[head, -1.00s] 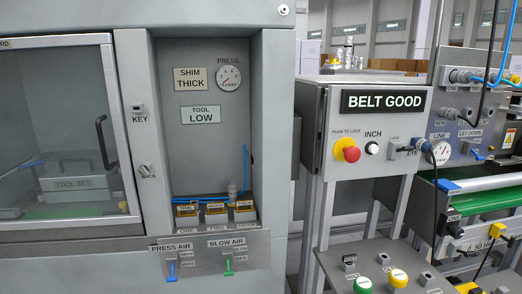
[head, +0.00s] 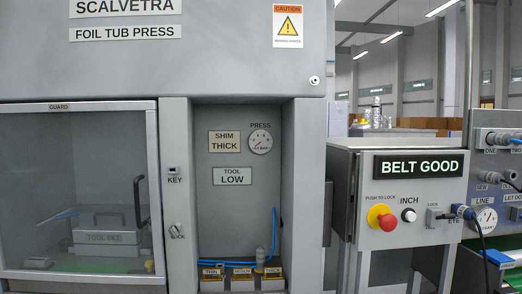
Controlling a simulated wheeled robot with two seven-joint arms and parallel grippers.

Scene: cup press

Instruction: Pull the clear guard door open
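The clear guard door (head: 60,165) is a framed see-through panel at the left of the press in the head view, under a GUARD label. It looks closed against the grey press front. Its black bar handle (head: 138,202) stands upright near the door's right edge. A KEY switch (head: 174,170) and a LOCK knob (head: 179,229) sit on the post right of the door. Behind the panel I see a grey TOOL SET box (head: 108,238). Neither of my grippers shows in the head view.
Right of the post is a recess with a PRESS gauge (head: 260,141) and several labelled shim blocks (head: 242,278) at its bottom. A control box (head: 410,195) with a red stop button (head: 382,217) stands further right.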

